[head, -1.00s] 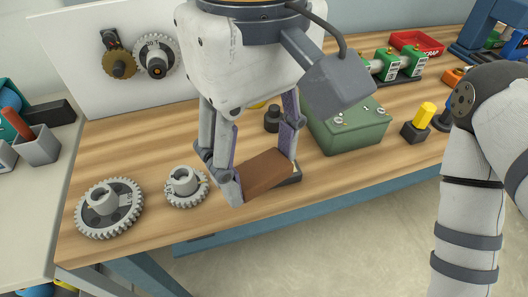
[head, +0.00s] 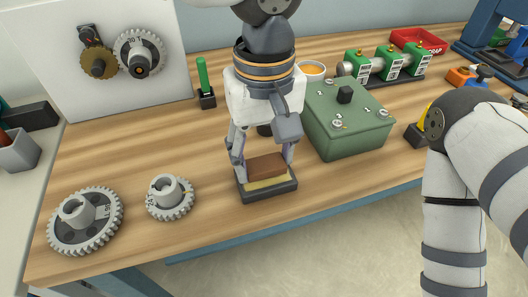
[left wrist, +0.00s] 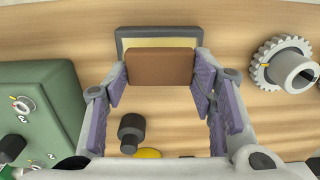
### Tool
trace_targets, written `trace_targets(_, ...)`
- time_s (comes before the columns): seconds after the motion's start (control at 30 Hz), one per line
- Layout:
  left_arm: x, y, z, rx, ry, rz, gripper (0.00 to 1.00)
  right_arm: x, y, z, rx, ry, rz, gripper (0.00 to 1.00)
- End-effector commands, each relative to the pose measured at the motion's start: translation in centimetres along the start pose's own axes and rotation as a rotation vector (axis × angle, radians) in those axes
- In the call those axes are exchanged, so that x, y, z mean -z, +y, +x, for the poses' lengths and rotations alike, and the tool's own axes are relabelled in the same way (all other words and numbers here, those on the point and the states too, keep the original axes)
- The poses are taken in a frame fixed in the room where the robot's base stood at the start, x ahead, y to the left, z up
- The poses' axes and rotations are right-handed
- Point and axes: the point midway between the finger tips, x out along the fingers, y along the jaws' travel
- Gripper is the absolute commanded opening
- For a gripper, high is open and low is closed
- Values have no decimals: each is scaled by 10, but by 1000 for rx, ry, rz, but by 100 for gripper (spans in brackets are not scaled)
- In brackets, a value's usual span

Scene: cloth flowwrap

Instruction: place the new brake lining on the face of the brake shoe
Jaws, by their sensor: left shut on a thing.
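The brake lining, a brown block (head: 266,164), is held between the fingertips of my left gripper (head: 264,170). In the left wrist view the lining (left wrist: 160,67) spans the gap between the purple-padded fingers. The brake shoe, a dark block (head: 268,195) with a pale yellow face, lies on the bench just beneath the lining. The lining covers the rear part of that face in the head view, and a yellow strip shows in front. In the left wrist view the shoe (left wrist: 121,45) shows beyond the lining. I cannot tell whether they touch. My right gripper is out of view.
A green box (head: 345,125) with knobs stands right of the gripper. Two grey gears, a large one (head: 86,220) and a small one (head: 171,197), lie to the left. A green-handled tool (head: 204,85) stands behind. Bare bench lies between gears and shoe.

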Motion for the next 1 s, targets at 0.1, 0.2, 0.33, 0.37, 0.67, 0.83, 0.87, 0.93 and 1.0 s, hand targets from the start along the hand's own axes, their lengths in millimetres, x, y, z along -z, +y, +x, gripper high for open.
trace_targets(0.1, 0, 0, 9, -3, 4, 0, 24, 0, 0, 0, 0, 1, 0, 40)
trace_targets(0.2, 0, 0, 8, -4, 5, -1, 24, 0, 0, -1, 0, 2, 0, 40)
trace_targets(0.33, 0, 0, 9, -4, 4, -1, 24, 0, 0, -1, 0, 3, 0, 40)
trace_targets(0.37, 0, 0, 10, -4, 4, -1, 24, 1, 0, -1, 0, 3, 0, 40)
trace_targets(0.67, 0, 0, 11, -3, 4, -1, 71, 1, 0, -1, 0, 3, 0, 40)
trace_targets(0.83, 0, 0, 10, -4, 4, -2, 71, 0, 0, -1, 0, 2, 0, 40)
trace_targets(0.87, 0, 0, 8, -4, 5, -2, 71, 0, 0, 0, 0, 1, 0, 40)
trace_targets(0.93, 0, 1, -3, -5, 6, -3, 71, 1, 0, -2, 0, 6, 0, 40)
trace_targets(1.0, 0, 1, -21, -9, 8, -4, 71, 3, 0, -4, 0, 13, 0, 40)
